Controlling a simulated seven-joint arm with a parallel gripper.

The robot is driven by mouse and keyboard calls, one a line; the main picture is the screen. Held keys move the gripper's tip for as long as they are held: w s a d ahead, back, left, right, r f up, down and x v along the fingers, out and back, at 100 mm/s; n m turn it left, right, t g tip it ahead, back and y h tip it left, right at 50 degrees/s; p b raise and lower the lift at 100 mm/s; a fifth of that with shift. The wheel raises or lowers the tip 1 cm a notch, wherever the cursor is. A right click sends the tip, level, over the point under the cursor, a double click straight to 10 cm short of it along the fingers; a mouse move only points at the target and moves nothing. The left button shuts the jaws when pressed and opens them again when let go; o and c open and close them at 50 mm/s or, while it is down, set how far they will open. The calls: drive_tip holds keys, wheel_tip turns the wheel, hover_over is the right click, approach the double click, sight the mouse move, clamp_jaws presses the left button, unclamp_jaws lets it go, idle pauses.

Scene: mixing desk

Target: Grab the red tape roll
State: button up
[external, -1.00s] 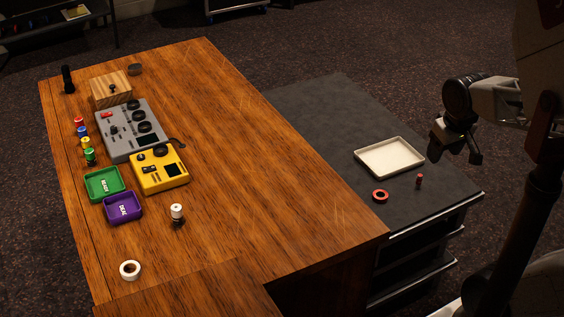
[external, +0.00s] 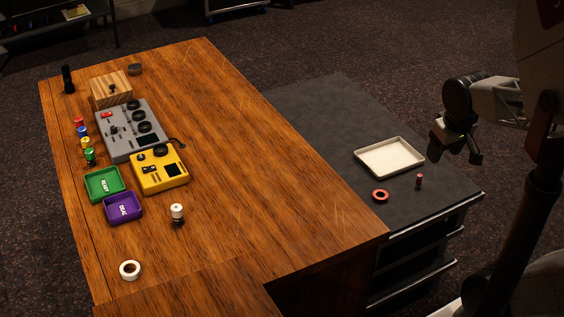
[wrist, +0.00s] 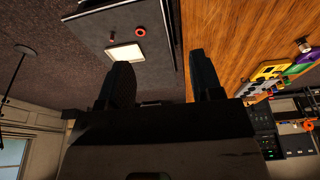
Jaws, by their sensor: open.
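The red tape roll (external: 380,196) lies flat on the dark cabinet top, near its front edge and apart from the white tray. It also shows small in the wrist view (wrist: 140,31), above the tray. My gripper (external: 457,146) hangs in the air to the right of and above the cabinet, well away from the roll. In the wrist view its two fingers (wrist: 162,72) stand apart with nothing between them.
A white tray (external: 362,164) and a small red cylinder (external: 419,180) share the dark cabinet top (external: 310,110). The wooden desk (external: 240,190) on the left holds mixers, bins and a white tape roll (external: 130,270). The cabinet's back part is clear.

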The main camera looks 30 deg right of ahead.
drive_tip(key=o, duration=0.5)
drive_tip(key=w+d+f+n, duration=0.2)
drive_tip(key=w+f+n, duration=0.15)
drive_tip(key=w, duration=0.55)
drive_tip(key=w+d+f+n+g, duration=0.1)
drive_tip(key=w+d+f+n, duration=0.15)
drive_tip(key=w+f, duration=0.4)
drive_tip(key=w+d+f+n, duration=0.2)
drive_tip(key=w+f, duration=0.1)
drive_tip(key=w, duration=0.7)
drive_tip(key=w+d+f+n, duration=0.2)
drive_tip(key=w+d+f, duration=0.1)
drive_tip(key=f, duration=0.7)
drive_tip(key=w+d+f+n+g, duration=0.1)
drive_tip(key=w+d+f+n, duration=0.2)
drive_tip(key=w+f, duration=0.3)
drive_tip(key=w+d+f+n, duration=0.3)
drive_tip(key=w+d+f, duration=0.1)
drive_tip(key=f, duration=1)
drive_tip(key=shift+w+d+f+g, duration=0.2)
drive_tip(key=shift+w+d+g, duration=0.1)
drive_tip(key=shift+w+d, duration=0.15)
